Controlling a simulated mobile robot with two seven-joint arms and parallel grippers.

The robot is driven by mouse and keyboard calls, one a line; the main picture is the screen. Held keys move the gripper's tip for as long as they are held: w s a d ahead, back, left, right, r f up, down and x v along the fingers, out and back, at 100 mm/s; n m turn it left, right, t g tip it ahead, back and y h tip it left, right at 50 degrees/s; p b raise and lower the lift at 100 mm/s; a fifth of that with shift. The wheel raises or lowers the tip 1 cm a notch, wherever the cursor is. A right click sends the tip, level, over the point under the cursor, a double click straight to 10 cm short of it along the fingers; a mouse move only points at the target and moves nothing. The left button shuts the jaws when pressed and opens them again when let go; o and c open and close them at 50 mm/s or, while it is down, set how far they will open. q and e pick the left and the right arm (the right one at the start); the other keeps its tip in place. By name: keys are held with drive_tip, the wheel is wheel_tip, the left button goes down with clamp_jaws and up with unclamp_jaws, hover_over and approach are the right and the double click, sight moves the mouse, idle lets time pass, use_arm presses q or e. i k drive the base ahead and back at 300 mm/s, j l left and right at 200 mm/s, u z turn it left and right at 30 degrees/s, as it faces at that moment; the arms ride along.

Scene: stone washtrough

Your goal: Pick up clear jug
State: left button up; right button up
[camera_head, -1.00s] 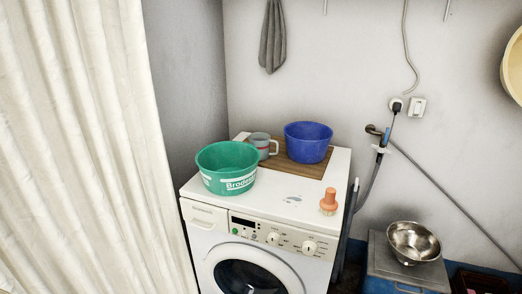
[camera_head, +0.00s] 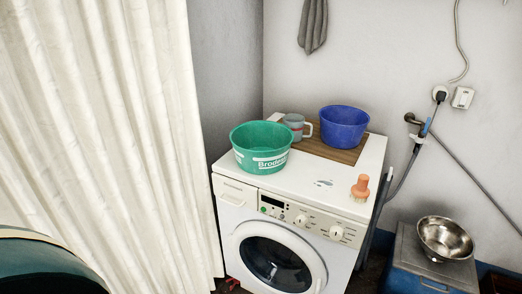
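A small grey, cup-shaped vessel with a side handle (camera_head: 295,125) stands at the back of the washing machine top. It is partly hidden behind a green tub (camera_head: 260,150) and sits left of a blue tub (camera_head: 344,126). It looks greyish with a faint reddish mark; I cannot tell whether it is see-through. No other jug shows clearly. Neither of my grippers is in view.
The white washing machine (camera_head: 290,225) carries a wooden board (camera_head: 335,152) and an orange brush (camera_head: 361,188). A steel bowl (camera_head: 445,238) stands on a blue box at right. A cream curtain (camera_head: 100,120) hangs at left. A dark rounded object (camera_head: 45,270) fills the lower left corner.

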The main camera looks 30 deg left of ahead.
sight(298, 129)
drive_tip(key=i+j+z, duration=0.2)
drive_tip(key=z, duration=0.15)
drive_tip(key=i+j+z, duration=0.4)
drive_tip(key=k+l, duration=0.05)
drive_tip(key=l, duration=0.05)
